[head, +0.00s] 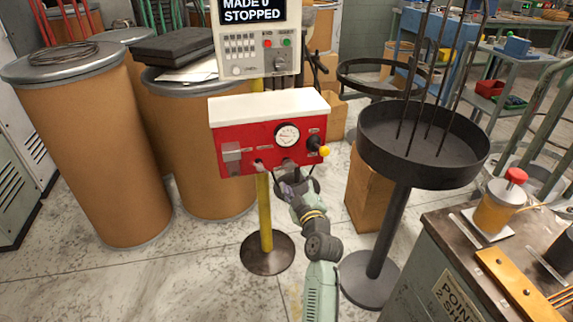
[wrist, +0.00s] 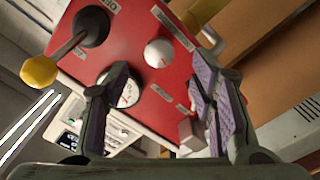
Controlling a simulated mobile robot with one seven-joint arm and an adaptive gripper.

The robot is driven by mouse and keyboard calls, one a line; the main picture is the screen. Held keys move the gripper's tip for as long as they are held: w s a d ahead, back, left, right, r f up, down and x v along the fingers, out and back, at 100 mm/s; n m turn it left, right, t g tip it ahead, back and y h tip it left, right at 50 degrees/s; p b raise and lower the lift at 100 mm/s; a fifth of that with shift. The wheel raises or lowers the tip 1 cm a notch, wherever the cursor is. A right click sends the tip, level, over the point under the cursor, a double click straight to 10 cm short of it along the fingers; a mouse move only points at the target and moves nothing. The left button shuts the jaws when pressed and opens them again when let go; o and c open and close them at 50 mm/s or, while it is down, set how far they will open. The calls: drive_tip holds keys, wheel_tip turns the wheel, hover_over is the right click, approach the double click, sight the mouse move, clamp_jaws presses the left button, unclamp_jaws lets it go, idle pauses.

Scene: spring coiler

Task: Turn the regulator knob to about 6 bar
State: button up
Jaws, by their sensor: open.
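The regulator knob (wrist: 160,52) is a round pale knob on the red panel (wrist: 135,30), just beyond and between my fingertips in the wrist view. In the head view my gripper mostly hides it, below the gauge. My gripper (head: 287,181) is in front of the panel's lower edge. In the wrist view my gripper (wrist: 162,72) is open, with purple-lined fingers apart and no visible contact with the knob. The round white pressure gauge (head: 287,135) is on the panel; it also shows in the wrist view (wrist: 128,99), partly behind the left finger. Its reading is too small to tell.
A black lever with a yellow ball (head: 324,151) is at the panel's right, also seen in the wrist view (wrist: 38,70). A metal hook-shaped fitting (wrist: 211,40) and a grey block (wrist: 190,133) flank the knob's other side. A black round tray stand (head: 375,225) stands right of my arm.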

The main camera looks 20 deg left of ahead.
sight(289, 168)
drive_tip(key=p+x, duration=0.2)
drive_tip(key=x, duration=0.5)
drive_tip(key=shift+w+a, duration=0.25)
drive_tip(key=shift+w, duration=0.1)
drive_tip(key=c, duration=1.1)
drive_tip(key=shift+c, duration=0.2)
